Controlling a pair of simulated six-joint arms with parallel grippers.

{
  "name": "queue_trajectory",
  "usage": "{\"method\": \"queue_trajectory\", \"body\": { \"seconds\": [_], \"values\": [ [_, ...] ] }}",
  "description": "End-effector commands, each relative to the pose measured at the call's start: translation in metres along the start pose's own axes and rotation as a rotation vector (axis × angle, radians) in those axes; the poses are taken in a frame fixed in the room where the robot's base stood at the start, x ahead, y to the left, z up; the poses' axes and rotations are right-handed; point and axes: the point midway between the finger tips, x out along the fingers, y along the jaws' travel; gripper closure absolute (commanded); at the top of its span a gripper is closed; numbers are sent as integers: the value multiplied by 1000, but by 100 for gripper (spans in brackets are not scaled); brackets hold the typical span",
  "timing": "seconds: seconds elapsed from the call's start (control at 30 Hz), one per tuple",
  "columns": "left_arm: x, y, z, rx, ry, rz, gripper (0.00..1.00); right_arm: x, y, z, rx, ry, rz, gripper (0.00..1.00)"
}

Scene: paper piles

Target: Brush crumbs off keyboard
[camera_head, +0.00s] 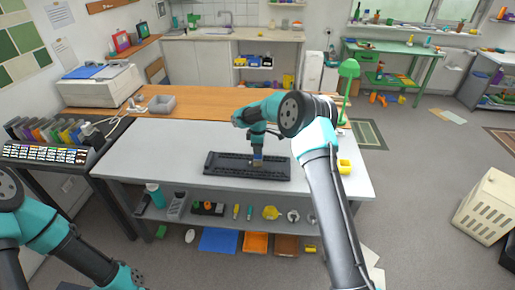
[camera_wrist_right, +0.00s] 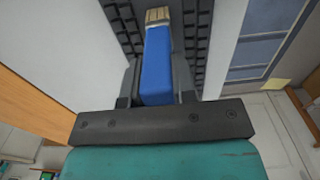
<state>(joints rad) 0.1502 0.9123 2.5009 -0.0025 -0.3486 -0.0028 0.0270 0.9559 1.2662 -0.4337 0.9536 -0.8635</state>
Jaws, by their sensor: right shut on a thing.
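A black keyboard (camera_head: 230,168) lies flat on the white-topped table, near its middle. It also shows behind the gripper in the right wrist view (camera_wrist_right: 197,35). My right gripper (camera_head: 257,152) is over the keyboard, right of its middle. In the right wrist view, my right gripper (camera_wrist_right: 158,90) is shut on a brush with a blue handle (camera_wrist_right: 159,60) and a tan bristle end (camera_wrist_right: 158,16). The bristle end is at the keyboard; whether it touches the keys I cannot tell. No crumbs can be made out at this size. My left arm is at the lower left, its gripper not clearly visible.
The white table (camera_head: 155,150) is mostly clear around the keyboard. A grey tray (camera_head: 161,104) sits on the wooden surface behind. A green lamp (camera_head: 348,70) and a yellow object (camera_head: 344,167) are at the right. A shelf below holds several tools.

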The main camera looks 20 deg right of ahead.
Motion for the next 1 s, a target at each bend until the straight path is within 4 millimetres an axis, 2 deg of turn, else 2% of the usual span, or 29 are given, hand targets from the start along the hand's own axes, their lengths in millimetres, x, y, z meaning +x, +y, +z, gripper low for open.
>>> {"method": "queue_trajectory", "body": {
  "seconds": [0.2, 0.53, 1.0],
  "values": [
    [0, 0, 0, 0, 0, 0, 47, 2, -1, 10, 1, -3, -6, 99],
    [0, 0, 0, 0, 0, 0, 47, 2, -1, 10, 1, -3, -6, 99],
    [0, 0, 0, 0, 0, 0, 47, -1, -1, -12, 0, -1, -3, 99]
  ]
}}
